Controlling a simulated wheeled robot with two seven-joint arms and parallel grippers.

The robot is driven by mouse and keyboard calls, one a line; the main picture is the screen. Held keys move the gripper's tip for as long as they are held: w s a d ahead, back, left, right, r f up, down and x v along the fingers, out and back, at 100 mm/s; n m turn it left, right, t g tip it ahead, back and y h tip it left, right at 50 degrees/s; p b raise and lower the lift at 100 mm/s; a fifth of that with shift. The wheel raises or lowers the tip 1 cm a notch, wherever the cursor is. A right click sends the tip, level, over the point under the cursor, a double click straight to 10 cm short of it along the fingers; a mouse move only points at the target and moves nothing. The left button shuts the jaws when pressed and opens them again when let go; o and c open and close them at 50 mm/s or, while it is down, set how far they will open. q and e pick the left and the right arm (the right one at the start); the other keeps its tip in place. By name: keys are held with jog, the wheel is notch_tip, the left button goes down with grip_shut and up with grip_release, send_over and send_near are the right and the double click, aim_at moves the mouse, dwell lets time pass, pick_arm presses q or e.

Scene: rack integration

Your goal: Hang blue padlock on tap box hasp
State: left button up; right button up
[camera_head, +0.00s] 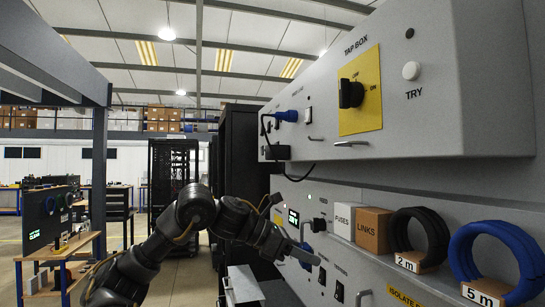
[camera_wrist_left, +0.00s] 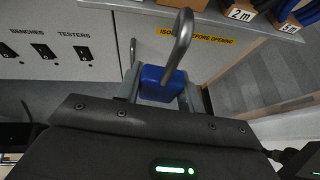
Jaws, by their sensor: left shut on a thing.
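A blue padlock (camera_head: 307,250) is held between the fingers of my left gripper (camera_head: 303,257), in front of the lower panel. The left wrist view shows its blue body (camera_wrist_left: 162,84) between the fingers (camera_wrist_left: 160,92), with the steel shackle (camera_wrist_left: 182,36) sticking out beyond them. The grey tap box (camera_head: 435,110) is above and to the right, apart from the padlock. It has a yellow isolator plate (camera_head: 366,98) with a black rotary switch (camera_head: 351,94). A small metal loop (camera_head: 350,143), which looks like the hasp, sits under this plate. My right gripper is not in view.
A shelf under the tap box holds a fuses box (camera_head: 344,221), a links box (camera_head: 373,229), a black cable coil (camera_head: 420,240) and a blue cable coil (camera_head: 497,262). A blue plug (camera_head: 288,116) with a black cable is on the tap box's left part. Dark racks (camera_head: 173,165) stand behind.

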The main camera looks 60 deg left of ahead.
pick_arm(q)
jog(key=s+d+r+n+y+p, duration=0.1)
jog(key=s+r, duration=0.4)
jog(key=r, duration=0.6)
jog(key=s+r+n+y+p, duration=0.1)
jog(key=s+r, duration=0.4)
jog(key=r, duration=0.6)
jog(key=w+d+f+p, duration=0.1)
jog(key=w+d, duration=0.3)
jog(key=w, duration=1.1)
jog(key=shift+w+d+f+t+p, duration=0.2)
jog(key=shift+w+t+p, duration=0.1)
jog(key=shift+w+t, duration=0.1)
jog(key=shift+s+r, duration=0.1)
